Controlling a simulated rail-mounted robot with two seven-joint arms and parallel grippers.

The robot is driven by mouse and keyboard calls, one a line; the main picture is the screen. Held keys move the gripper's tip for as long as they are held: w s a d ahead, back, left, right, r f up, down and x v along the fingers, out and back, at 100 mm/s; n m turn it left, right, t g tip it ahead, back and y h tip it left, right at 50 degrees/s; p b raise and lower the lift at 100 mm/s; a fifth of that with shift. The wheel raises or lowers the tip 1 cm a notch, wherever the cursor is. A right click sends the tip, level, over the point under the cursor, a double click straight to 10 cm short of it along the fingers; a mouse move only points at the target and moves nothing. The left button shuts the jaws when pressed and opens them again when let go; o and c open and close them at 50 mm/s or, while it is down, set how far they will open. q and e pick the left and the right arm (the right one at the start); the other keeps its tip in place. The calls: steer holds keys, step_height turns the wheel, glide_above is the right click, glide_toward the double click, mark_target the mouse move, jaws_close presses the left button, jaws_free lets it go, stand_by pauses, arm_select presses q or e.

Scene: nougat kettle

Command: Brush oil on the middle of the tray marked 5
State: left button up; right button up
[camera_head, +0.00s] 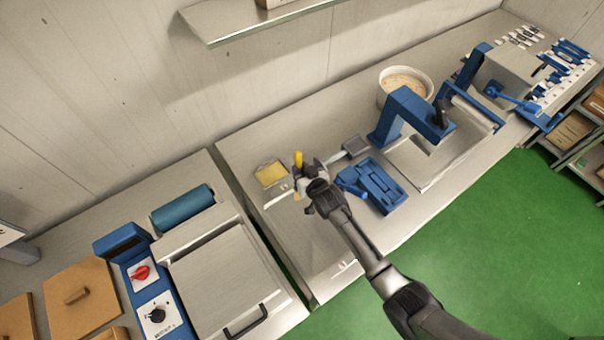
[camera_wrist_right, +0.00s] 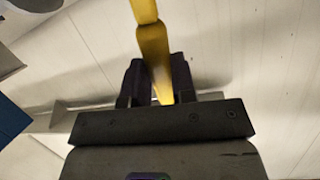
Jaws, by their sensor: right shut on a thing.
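My right gripper (camera_head: 303,180) is above the middle worktable and shut on a yellow-handled tool, likely the brush (camera_head: 298,158). In the right wrist view, the yellow handle (camera_wrist_right: 153,45) rises from between the fingers (camera_wrist_right: 160,90); its bristles are not clearly visible. A small shallow pan with yellow contents (camera_head: 270,174) lies just left of the gripper; I cannot tell whether it holds the oil. I cannot read a 5 on any tray. My left gripper is not in view.
A small grey block-like piece (camera_head: 355,145) and a blue fixture (camera_head: 372,184) stand right of the gripper. A blue press arm (camera_head: 412,112) and a white bowl (camera_head: 404,86) are farther right. The table's (camera_head: 305,240) front left is mostly bare. A machine with a blue roller (camera_head: 183,209) stands left.

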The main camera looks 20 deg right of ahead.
mark_target(297, 156)
steer(key=shift+r+p, duration=2.4)
steer(key=shift+r, duration=0.5)
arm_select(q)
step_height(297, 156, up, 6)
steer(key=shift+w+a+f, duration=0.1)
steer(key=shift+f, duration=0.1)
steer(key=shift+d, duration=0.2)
